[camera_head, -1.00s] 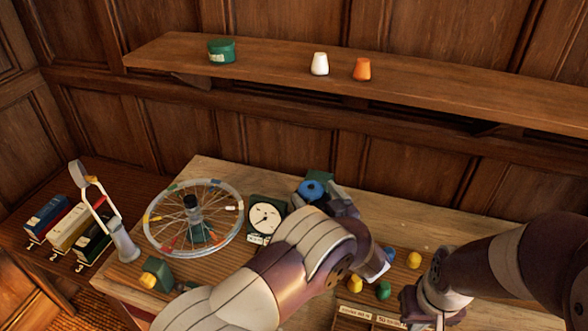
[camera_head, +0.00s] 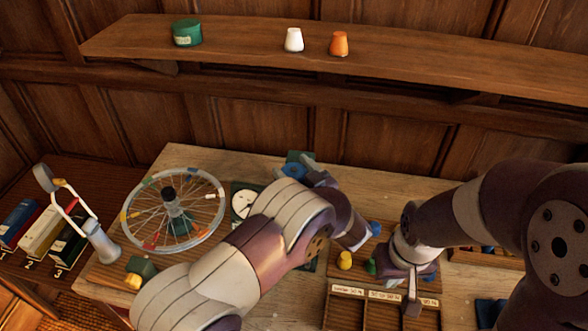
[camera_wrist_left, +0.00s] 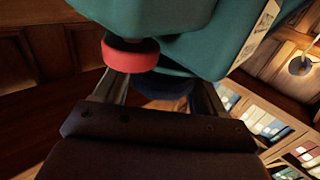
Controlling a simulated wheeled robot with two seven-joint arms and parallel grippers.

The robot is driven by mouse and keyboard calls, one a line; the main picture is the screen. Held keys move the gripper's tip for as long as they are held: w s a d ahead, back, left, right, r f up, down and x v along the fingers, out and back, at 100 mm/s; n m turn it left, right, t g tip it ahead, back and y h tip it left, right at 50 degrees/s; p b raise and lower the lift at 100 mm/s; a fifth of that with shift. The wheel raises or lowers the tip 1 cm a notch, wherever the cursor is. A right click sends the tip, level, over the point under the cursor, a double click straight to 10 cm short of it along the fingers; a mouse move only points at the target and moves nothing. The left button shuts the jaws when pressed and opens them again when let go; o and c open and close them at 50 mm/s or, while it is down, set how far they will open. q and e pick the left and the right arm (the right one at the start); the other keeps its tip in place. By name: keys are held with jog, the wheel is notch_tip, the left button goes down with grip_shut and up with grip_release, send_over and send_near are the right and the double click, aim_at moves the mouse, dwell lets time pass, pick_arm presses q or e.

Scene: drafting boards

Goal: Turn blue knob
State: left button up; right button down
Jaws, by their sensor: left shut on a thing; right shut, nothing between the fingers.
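The blue knob (camera_head: 293,170) sits on a teal box (camera_head: 300,157) at the back of the wooden table. My left gripper (camera_head: 303,172) is shut on the blue knob; my left arm hides part of the box. In the left wrist view a dark blue part of the knob (camera_wrist_left: 168,103) shows between the fingers, below the teal housing (camera_wrist_left: 170,20). A red knob (camera_wrist_left: 130,54) is on the same housing, beside my left finger. My right gripper (camera_head: 412,298) is shut and empty, pointing down over the compartment tray at the front right.
A spoked wheel (camera_head: 173,210) and a white dial (camera_head: 243,201) stand left of my left arm. Yellow (camera_head: 345,260) and green (camera_head: 369,267) pieces lie behind the labelled tray (camera_head: 345,291). A wall shelf (camera_head: 240,40) runs above the table.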

pick_arm(q)
jog(key=m+t+h, duration=0.2)
jog(key=h, duration=0.1)
jog(key=shift+a+m+h+b, duration=0.1)
jog(key=shift+m+h+b, duration=0.2)
jog(key=shift+m+h, duration=0.1)
jog(key=m+t+h+b, duration=0.1)
jog(key=m+h, duration=0.1)
jog(key=h, duration=0.2)
jog(key=shift+f+m, duration=0.15)
jog(key=shift+m, duration=0.25)
jog(key=m+h+b, duration=0.2)
jog(key=h, duration=0.2)
jog(key=m+g+h+b, duration=0.1)
jog(key=m+h+b, duration=0.2)
jog(key=h, duration=0.1)
jog(key=shift+a+f+h, duration=0.1)
jog(key=shift+a+h, duration=0.05)
jog(key=shift+h, duration=0.15)
jog(key=m+g+h+b, duration=0.2)
jog(key=m+h, duration=0.1)
jog(key=shift+h, duration=0.3)
jog(key=m+g+h, duration=0.2)
jog(key=h, duration=0.1)
jog(key=shift+r, duration=0.25)
jog(key=shift+m+g+h, duration=1.3)
jog(key=shift+m+g, duration=0.3)
jog(key=shift+g, duration=0.4)
jog(key=shift+r+g, duration=0.1)
jog(key=shift+g, duration=0.2)
